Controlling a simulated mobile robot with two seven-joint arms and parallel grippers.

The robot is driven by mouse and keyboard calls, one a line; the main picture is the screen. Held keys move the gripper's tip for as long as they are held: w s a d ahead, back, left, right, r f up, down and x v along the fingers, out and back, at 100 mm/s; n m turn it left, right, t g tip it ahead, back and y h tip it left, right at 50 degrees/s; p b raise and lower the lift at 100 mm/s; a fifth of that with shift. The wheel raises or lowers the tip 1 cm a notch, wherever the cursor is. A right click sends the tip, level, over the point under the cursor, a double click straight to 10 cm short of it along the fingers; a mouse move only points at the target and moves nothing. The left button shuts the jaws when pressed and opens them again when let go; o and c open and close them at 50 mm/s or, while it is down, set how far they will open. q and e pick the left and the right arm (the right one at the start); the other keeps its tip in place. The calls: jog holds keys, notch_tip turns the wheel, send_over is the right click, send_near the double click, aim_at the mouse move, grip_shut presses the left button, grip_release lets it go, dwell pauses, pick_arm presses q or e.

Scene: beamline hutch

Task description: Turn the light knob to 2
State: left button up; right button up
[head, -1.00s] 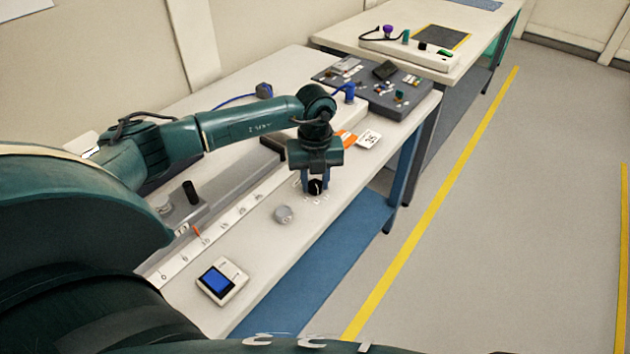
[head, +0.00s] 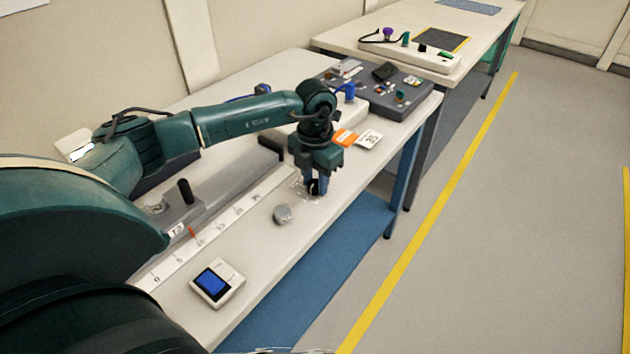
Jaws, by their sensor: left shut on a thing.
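The light knob (head: 313,188) is a small black knob low on the near side of the bench top. Small pale marks lie around it, too small to read. My left gripper (head: 314,186) points down over the knob, with its blue fingers closed on the knob's sides. The fingers and wrist hide part of the knob, and I cannot tell which mark it points to. My right gripper is not in view.
A grey round knob (head: 282,214) stands close by on the near left. A box with a blue screen (head: 217,283) lies at the bench's near end. A scale strip (head: 218,227) runs beside a grey rail with a black handle (head: 185,191). Orange and white cards (head: 368,139) lie beyond the gripper.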

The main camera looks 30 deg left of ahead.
aim_at(315, 183)
pick_arm(q)
jog(key=shift+m, duration=0.7)
jog(key=o, duration=1)
notch_tip(315, 183, up, 13)
jog(key=shift+r, duration=0.15)
dwell(0.4)
